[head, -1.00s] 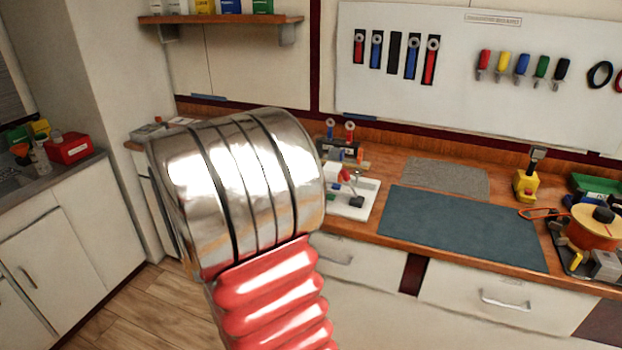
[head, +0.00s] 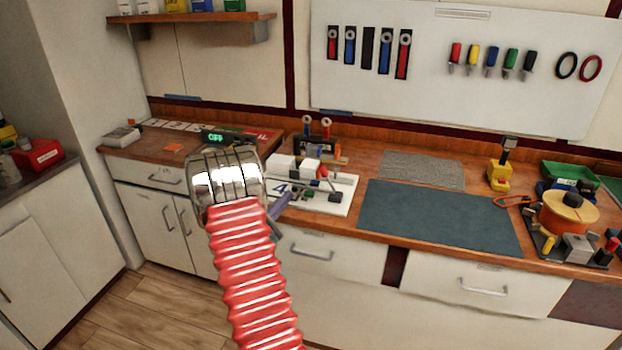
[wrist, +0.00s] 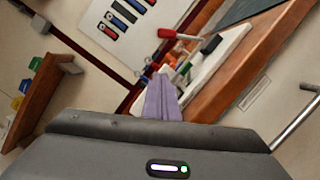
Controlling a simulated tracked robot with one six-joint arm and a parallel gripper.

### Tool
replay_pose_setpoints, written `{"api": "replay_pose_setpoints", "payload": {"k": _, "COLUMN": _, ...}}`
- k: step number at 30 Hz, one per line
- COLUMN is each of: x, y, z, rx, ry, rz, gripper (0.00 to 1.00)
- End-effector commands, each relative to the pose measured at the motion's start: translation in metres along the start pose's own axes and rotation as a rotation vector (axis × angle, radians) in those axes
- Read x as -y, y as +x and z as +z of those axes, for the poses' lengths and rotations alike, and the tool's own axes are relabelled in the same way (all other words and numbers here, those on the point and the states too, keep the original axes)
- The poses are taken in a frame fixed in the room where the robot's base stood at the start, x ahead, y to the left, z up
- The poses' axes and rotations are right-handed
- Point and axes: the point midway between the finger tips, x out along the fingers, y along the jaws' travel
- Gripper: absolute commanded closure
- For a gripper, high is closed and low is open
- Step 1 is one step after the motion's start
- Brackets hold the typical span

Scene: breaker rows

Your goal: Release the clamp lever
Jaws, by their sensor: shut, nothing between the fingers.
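The clamp lever has a red handle (head: 323,171) and stands on a white board (head: 345,186) at the bench's front edge, left of the dark mat. In the wrist view the red handle (wrist: 172,34) lies beyond my fingers, up and slightly right, with the white board (wrist: 222,55) behind it. My gripper (wrist: 162,80) has its purple fingers together and nothing between them. In the head view the gripper (head: 286,203) shows beside the board's left part, partly hidden by my arm. The fingers appear apart from the handle.
A dark mat (head: 440,218) and a grey mat (head: 422,170) lie right of the board. An orange spool (head: 568,213) and a yellow stand (head: 500,177) are farther right. A tool panel (head: 440,60) hangs behind. Drawers with handles (head: 312,254) are below.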

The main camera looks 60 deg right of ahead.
Motion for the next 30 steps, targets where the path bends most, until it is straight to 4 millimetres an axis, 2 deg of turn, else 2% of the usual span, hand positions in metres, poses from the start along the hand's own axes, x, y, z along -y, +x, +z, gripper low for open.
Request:
{"api": "replay_pose_setpoints", "payload": {"k": 9, "x": 0.0, "y": 0.0, "z": 0.0, "rx": 0.0, "ry": 0.0, "rz": 0.0, "gripper": 1.0}}
{"api": "replay_pose_setpoints", "payload": {"k": 14, "x": 0.0, "y": 0.007, "z": 0.001, "rx": 0.002, "ry": 0.0, "rz": -0.001, "gripper": 1.0}}
{"api": "replay_pose_setpoints", "payload": {"k": 30, "x": 0.001, "y": 0.079, "z": 0.001, "rx": 0.003, "ry": 0.0, "rz": -0.001, "gripper": 1.0}}
